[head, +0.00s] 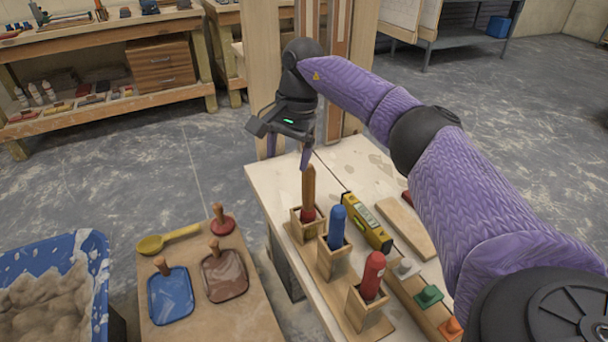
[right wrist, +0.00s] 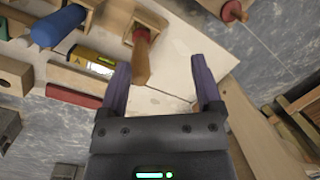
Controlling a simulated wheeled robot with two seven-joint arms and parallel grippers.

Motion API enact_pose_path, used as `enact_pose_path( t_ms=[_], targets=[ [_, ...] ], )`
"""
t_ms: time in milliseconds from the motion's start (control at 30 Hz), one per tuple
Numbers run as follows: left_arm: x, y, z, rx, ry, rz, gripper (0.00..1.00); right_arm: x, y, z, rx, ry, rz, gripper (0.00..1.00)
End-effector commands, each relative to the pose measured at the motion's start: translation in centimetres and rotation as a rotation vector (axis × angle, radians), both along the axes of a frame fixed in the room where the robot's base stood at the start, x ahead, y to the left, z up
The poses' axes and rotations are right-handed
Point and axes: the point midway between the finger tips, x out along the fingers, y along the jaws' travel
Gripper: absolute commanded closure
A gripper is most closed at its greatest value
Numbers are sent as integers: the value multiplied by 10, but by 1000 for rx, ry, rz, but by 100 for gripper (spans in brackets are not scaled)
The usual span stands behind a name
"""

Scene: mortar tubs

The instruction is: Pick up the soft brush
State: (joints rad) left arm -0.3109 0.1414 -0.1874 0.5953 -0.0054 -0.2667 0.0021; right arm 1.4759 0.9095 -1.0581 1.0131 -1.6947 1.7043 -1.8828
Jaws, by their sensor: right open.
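Three handled tools stand upright in wooden holders on the light workbench. One has a brown wooden handle (head: 309,187), one a blue handle (head: 337,226), one a red handle (head: 373,275). Their lower ends are hidden in the holders, so I cannot tell which is the soft brush. My right gripper (head: 288,156) is open and empty, above the bench corner by the brown handle. In the right wrist view the brown handle (right wrist: 141,62) points toward my open right gripper (right wrist: 160,80), nearer its left finger. The blue handle (right wrist: 58,26) is farther left. My left gripper is not in view.
A yellow level (head: 366,222) and a wooden board (head: 405,228) lie beside the holders. On the left, a lower board holds a blue trowel (head: 171,294), a brown trowel (head: 225,275) and a yellow scoop (head: 168,240). A blue mortar tub (head: 96,262) stands farther left.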

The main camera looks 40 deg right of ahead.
Motion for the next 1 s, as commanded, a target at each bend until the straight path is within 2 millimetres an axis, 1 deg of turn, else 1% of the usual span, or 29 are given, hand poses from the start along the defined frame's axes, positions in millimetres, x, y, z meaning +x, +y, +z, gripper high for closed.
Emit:
enact_pose_path(
  t_ms=[33, 100, 167, 233, 400, 467, 567, 600, 667, 733, 900, 967, 1000],
  targets=[
    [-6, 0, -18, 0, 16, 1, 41, -6, -19, -5, -82, 16, 43, 17],
    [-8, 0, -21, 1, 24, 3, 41, -14, -35, 5, -157, 40, 85, 17],
    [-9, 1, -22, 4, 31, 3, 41, -18, -41, 7, -182, 52, 99, 17],
    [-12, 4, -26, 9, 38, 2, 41, -19, -42, -1, -186, 55, 104, 17],
    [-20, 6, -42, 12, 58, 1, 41, -18, -40, -36, -181, 56, 102, 17],
    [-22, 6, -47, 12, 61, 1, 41, -18, -40, -45, -182, 54, 103, 17],
    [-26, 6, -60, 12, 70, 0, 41, -17, -38, -64, -181, 55, 102, 17],
    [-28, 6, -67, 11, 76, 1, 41, -16, -37, -74, -180, 56, 102, 17],
    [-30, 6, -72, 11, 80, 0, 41, -17, -37, -84, -180, 56, 102, 17],
    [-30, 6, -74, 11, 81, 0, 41, -17, -37, -89, -180, 52, 102, 17],
    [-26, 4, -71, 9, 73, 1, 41, -17, -36, -84, -179, 48, 101, 17],
    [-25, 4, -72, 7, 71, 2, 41, -17, -36, -84, -179, 48, 101, 30],
    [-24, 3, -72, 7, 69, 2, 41, -17, -36, -84, -179, 48, 101, 38]
  ],
)
